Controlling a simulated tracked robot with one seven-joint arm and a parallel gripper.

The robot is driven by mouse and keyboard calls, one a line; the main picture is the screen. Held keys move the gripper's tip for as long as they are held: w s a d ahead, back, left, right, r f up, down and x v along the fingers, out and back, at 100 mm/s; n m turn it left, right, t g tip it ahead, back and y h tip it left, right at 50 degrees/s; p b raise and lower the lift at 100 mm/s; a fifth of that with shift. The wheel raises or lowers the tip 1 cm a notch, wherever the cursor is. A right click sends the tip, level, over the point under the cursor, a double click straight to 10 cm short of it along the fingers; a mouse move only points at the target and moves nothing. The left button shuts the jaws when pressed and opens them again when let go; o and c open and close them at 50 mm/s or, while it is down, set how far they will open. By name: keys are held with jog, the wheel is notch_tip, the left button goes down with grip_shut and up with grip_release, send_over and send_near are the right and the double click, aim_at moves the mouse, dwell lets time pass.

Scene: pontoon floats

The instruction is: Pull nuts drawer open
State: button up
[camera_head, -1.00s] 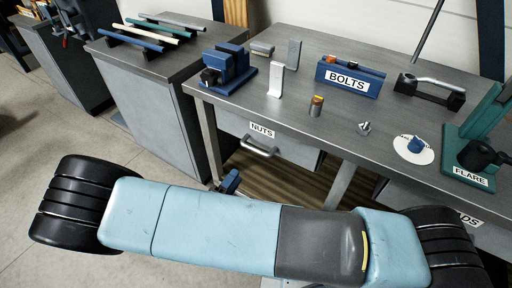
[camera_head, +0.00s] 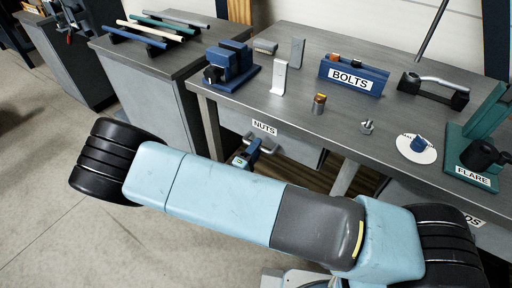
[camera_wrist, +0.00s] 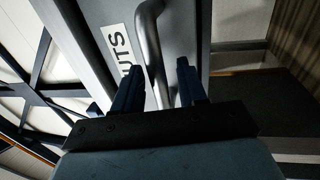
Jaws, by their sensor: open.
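The nuts drawer (camera_head: 297,149) is a grey front under the workbench with a white NUTS label (camera_head: 264,127). It looks shut. Its metal bar handle (camera_head: 268,147) is partly covered by my gripper (camera_head: 246,157) in the head view. In the wrist view, my gripper (camera_wrist: 159,68) is open, with one dark finger on each side of the handle (camera_wrist: 151,45) as pictured. The label (camera_wrist: 122,47) is left of the handle there. I cannot tell how far the fingers reach around the bar, and no contact is clear.
The workbench top (camera_head: 330,105) carries a blue BOLTS holder (camera_head: 352,77), a blue vise (camera_head: 229,67), a green FLARE tool (camera_head: 478,160) and small parts. A bench leg (camera_head: 344,177) stands right of the drawer. The floor (camera_head: 60,240) at left is clear.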

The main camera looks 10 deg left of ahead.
jog(key=shift+w+d, duration=0.2)
jog(key=shift+w, duration=0.2)
grip_shut()
dwell(0.4)
